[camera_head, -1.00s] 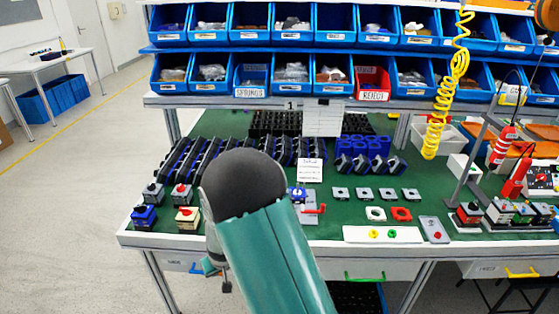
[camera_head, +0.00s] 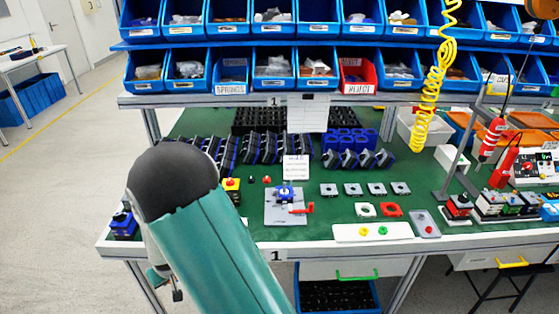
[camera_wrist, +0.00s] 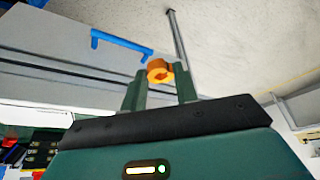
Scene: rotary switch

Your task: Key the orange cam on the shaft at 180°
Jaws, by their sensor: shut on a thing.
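The orange cam (camera_wrist: 158,71) is a small ring-like part with a notch or opening. In the wrist view it sits between the two green fingertips of my gripper (camera_wrist: 160,84), which is shut on it. In the head view my gripper is mostly hidden behind my own arm, low at left, in front of the bench edge. A grey fixture plate (camera_head: 271,212) stands on the green bench mat, with a blue holder (camera_head: 285,191) and a red clamp handle (camera_head: 301,209). The shaft cannot be made out clearly there. My gripper is well away from this fixture.
A white tray (camera_head: 345,233) with yellow and green rings lies at the bench front. A drawer with a blue handle (camera_wrist: 120,45) is near my gripper. Switch boxes stand at the bench's left.

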